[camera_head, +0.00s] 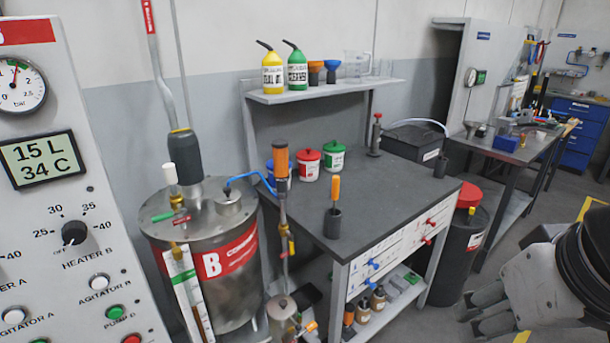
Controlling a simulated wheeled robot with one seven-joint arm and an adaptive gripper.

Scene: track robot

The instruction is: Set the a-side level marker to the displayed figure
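A display (43,159) on the grey control panel at the left reads "15 L" and "34 C". A steel tank (232,275) marked "B" stands right of the panel. A white level scale (184,283) with a brownish column is on its front left; its marks are too small to read. No tank marked "A" is in view. My gripper (474,308) is at the lower right, in front of the workbench, far from the panel and tank. Its fingers overlap in this view, so its opening is unclear.
The control panel (75,255) has a pressure gauge (20,87), a heater B knob (74,233) and several buttons. A workbench (385,205) holds jars and tools. A black drum (462,255) with a red lid stands at its right. Open floor shows around my gripper.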

